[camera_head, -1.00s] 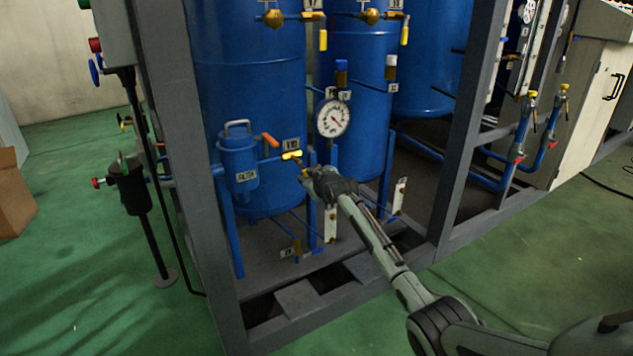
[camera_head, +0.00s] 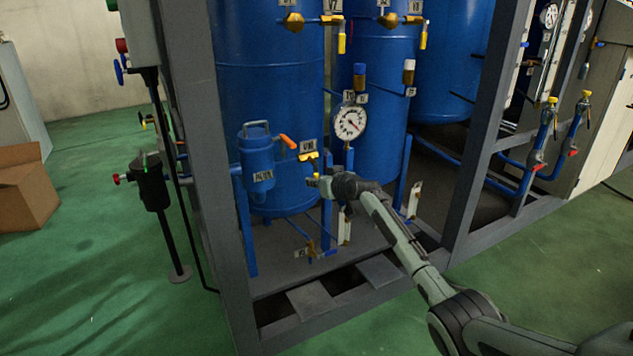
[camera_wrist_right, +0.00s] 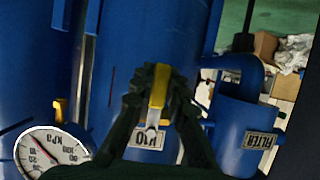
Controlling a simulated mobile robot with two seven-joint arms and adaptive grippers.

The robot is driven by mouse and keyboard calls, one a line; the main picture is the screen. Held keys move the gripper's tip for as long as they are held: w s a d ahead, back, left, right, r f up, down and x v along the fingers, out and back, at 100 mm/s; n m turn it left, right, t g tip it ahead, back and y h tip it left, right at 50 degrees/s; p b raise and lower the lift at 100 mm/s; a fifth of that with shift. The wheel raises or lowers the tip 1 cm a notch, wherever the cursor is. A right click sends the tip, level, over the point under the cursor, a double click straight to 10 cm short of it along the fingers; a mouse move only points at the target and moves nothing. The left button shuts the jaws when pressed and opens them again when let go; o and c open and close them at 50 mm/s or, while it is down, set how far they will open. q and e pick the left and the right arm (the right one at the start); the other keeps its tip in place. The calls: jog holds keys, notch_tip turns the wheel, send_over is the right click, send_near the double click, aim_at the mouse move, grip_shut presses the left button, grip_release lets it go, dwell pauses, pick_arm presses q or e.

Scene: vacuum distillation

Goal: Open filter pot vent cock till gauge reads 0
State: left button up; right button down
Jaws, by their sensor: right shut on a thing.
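The blue filter pot (camera_head: 257,165) hangs on the near frame, with a label on its front and an orange lever on top. To its right is the yellow vent cock (camera_head: 308,157) under a small label. My right gripper (camera_head: 314,183) is just below the cock. In the wrist view, its dark fingers (camera_wrist_right: 157,88) are shut on the yellow handle (camera_wrist_right: 158,87), in front of a label reading V10. My left gripper is not in view.
Blue tanks (camera_head: 268,90) stand behind the pot. A grey frame post (camera_head: 205,150) rises at left. More yellow-handled valves (camera_head: 341,42) hang above. A black pot on a stand (camera_head: 152,182) and a cardboard box (camera_head: 25,187) are at left. The green floor there is partly clear.

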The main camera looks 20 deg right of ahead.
jog(key=c, duration=1.5)
grip_release()
jog(key=shift+s, duration=0.1)
jog(key=v, duration=1.2)
